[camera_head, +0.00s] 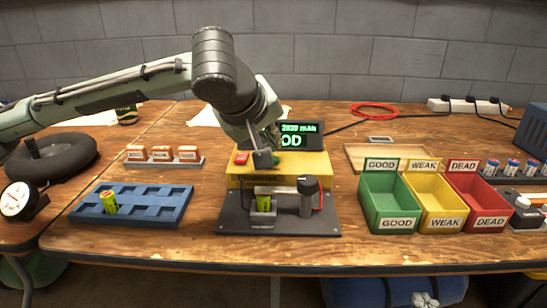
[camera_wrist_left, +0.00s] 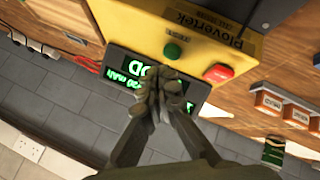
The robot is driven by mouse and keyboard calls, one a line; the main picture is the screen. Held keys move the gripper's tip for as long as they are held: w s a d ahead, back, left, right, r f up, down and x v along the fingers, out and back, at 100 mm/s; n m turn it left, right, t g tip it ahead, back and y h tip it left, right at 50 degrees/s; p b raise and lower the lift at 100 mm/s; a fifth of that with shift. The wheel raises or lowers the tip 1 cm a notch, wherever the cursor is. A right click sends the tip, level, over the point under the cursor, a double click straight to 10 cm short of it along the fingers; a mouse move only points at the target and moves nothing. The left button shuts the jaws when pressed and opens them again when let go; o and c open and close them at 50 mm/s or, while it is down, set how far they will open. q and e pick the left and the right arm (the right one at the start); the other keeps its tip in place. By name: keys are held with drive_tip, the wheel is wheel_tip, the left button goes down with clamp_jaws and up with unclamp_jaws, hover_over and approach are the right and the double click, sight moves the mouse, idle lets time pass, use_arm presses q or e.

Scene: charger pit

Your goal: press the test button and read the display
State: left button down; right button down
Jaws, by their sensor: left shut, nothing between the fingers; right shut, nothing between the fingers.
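The yellow tester (camera_head: 310,170) stands on a dark base plate mid-table. Its green test button (camera_wrist_left: 172,51) and red button (camera_wrist_left: 217,73) show in the left wrist view. The display (camera_head: 302,130) is lit green; "mAh" and "OD" are legible, but my gripper hides the start of the word and the number is too small to be sure of. A yellow-green battery (camera_head: 263,204) stands in the tester's holder. My left gripper (camera_head: 263,158) is shut and empty over the tester top, beside the green button; contact cannot be told. My right gripper is out of view.
Green (camera_head: 370,213), yellow (camera_head: 412,203) and red (camera_head: 468,205) bins marked GOOD, WEAK, DEAD stand right of the tester. A blue tray (camera_head: 160,211) with one battery (camera_head: 109,202) lies left. Orange-white boxes (camera_head: 162,154) stand behind the tray.

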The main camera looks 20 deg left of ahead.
use_arm(q)
drive_tip(key=shift+f, duration=0.15)
drive_tip(key=shift+f, duration=0.3)
drive_tip(key=shift+f, duration=0.4)
idle(0.6)
idle(0.3)
drive_tip(key=shift+r+p, duration=0.7)
drive_tip(key=shift+r, duration=0.15)
drive_tip(key=shift+r, duration=0.1)
wheel_tip(320, 180, up, 4)
drive_tip(key=p, duration=0.5)
drive_tip(key=shift+w+r, duration=0.15)
drive_tip(key=shift+r, duration=0.1)
drive_tip(key=shift+r, duration=0.15)
